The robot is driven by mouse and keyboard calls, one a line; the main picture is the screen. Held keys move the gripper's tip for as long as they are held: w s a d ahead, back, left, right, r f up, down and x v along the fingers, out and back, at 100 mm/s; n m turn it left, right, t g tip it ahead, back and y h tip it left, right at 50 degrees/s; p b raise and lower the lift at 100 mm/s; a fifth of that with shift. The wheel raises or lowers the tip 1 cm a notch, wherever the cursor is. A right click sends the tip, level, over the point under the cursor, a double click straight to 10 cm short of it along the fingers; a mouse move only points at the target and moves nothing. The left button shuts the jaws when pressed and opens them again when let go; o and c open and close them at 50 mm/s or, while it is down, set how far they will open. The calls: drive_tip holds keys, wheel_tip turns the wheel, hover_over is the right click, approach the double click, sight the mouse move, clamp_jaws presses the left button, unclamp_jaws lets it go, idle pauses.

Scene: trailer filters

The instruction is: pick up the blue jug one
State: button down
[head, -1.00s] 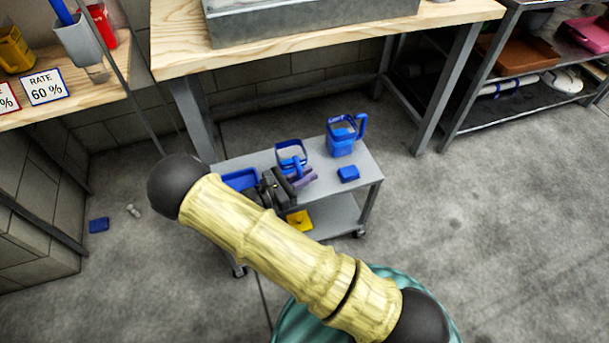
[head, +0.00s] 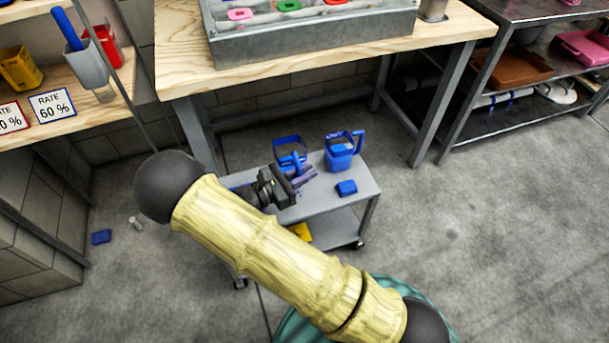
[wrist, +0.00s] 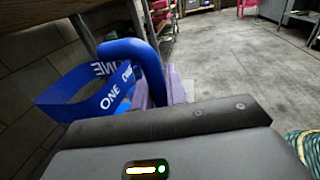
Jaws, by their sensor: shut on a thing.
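The blue jug one (head: 289,145) shows a blue rim band and blue handle at the back of the small grey cart in the head view. In the wrist view its band (wrist: 85,93) reads ONE, and its thick handle arches up just beyond my gripper. My gripper (head: 301,176), with purple fingers, is shut on the handle. The jug seems to be slightly above the cart top, but its base is hidden behind my gripper.
A second blue jug (head: 340,157) stands close on the right, with a small blue block (head: 346,187) in front. The grey cart (head: 325,203) stands before a wooden workbench (head: 178,55). Wooden shelves (head: 60,112) are on the left; open floor (head: 450,240) lies to the right.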

drive_tip(key=shift+r, duration=0.4)
idle(0.5)
